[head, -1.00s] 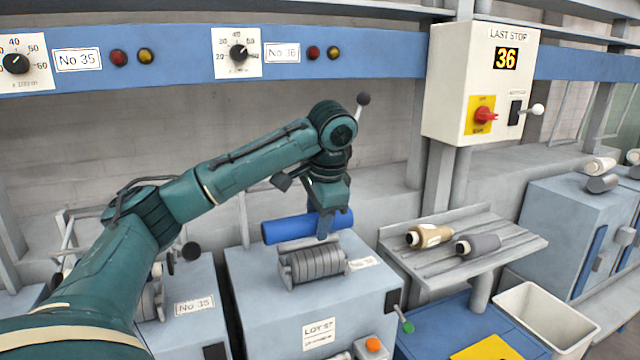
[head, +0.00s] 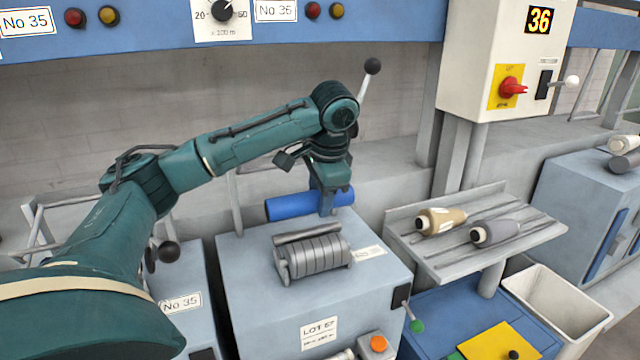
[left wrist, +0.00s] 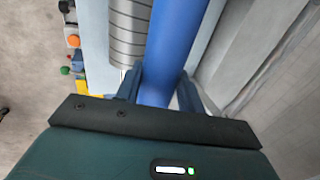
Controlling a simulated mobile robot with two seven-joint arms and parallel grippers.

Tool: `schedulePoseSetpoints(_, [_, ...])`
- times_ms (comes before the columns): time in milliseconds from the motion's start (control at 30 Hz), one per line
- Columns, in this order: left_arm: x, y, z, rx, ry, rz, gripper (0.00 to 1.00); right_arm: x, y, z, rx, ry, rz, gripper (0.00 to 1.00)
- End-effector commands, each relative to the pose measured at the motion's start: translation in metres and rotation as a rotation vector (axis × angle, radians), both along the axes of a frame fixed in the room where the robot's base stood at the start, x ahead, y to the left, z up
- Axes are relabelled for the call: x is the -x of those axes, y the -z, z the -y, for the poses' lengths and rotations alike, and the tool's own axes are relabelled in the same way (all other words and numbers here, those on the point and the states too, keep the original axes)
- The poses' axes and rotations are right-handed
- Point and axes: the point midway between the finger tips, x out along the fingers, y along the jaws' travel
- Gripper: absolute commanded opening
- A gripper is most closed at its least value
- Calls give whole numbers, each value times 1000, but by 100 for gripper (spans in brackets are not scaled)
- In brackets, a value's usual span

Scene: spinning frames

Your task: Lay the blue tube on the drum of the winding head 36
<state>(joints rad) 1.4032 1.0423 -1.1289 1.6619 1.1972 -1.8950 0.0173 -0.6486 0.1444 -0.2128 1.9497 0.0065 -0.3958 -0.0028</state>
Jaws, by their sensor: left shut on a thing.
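A blue tube (head: 290,206) is held level in my left gripper (head: 328,205), whose jaws are shut on it near its right end. In the left wrist view the tube (left wrist: 172,50) runs between the two fingers (left wrist: 160,88). The grey grooved drum (head: 318,260) of the winding head sits on top of the pale blue cabinet (head: 300,300), and a thin grey roller lies along its back. The tube is behind the drum, apart from it in the head view. In the left wrist view the drum (left wrist: 128,30) lies beside the tube. My right gripper is not in view.
A slatted shelf (head: 540,232) at right carries a tan-wound bobbin (head: 445,220) and a grey one (head: 497,233). A white bin (head: 555,300) stands below. A control box (head: 500,60) shows 36. A black-knobbed lever (head: 370,80) rises behind my left arm.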

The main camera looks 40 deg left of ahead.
Motion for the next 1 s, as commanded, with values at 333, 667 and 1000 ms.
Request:
schedulePoseSetpoints(333, [0, 35, 0, 0, -1, -2, 17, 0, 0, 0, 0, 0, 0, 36])
schedulePoseSetpoints(667, [0, 51, 0, 0, 0, 0, 17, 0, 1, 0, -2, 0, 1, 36])
schedulePoseSetpoints(1000, [0, 52, 0, 0, 0, 0, 41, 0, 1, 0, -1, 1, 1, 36])
